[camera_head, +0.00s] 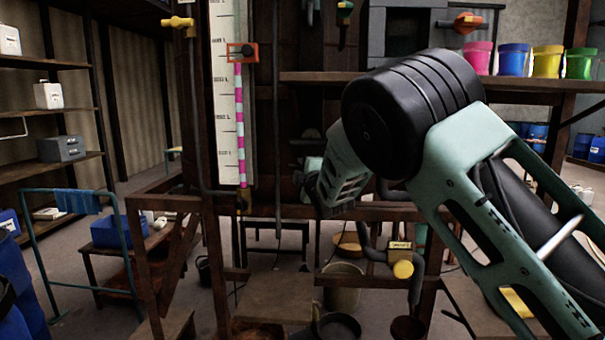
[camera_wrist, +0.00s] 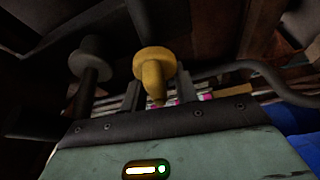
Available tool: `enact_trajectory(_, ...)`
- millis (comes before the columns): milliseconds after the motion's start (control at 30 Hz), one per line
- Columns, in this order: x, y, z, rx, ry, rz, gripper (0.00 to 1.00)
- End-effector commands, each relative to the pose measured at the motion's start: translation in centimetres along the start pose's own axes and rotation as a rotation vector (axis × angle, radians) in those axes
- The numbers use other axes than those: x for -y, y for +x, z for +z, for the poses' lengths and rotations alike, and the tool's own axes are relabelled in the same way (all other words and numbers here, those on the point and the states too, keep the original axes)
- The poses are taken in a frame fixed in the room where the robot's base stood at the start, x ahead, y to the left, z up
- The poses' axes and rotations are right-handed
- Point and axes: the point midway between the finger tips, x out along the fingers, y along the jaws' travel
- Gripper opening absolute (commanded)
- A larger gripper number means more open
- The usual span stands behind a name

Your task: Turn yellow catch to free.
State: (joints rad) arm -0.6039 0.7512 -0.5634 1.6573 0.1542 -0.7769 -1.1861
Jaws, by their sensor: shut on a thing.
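In the wrist view, a yellow knob-like catch (camera_wrist: 153,66) with a round head and narrower stem shows between the two dark fingers of my gripper (camera_wrist: 157,90). The fingers are shut on it, one on each side of the stem. In the head view, my gripper (camera_head: 328,188) is in front of the dark frame, right of the tall scale. Its fingertips and the held catch are hidden there behind the hand and frame.
A grey knob (camera_wrist: 91,56) on a post stands left of the catch, and a dark pipe (camera_wrist: 245,66) bends at right.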

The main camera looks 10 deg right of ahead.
Motion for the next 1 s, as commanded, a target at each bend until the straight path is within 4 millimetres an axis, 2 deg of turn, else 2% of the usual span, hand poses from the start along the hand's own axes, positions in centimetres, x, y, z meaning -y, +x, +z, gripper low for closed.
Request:
enact_trajectory(33,0.70,-0.13,0.32,0.007,-0.024,-0.022,0.07)
enact_trajectory(300,0.82,-0.13,0.44,0.008,-0.116,-0.061,0.07)
enact_trajectory(867,0.79,-0.11,0.54,0.010,-0.141,-0.071,0.07)
enact_trajectory(900,0.79,-0.11,0.54,0.010,-0.141,-0.071,0.35)
enact_trajectory(1000,0.73,-0.10,0.51,0.009,-0.140,-0.069,0.35)
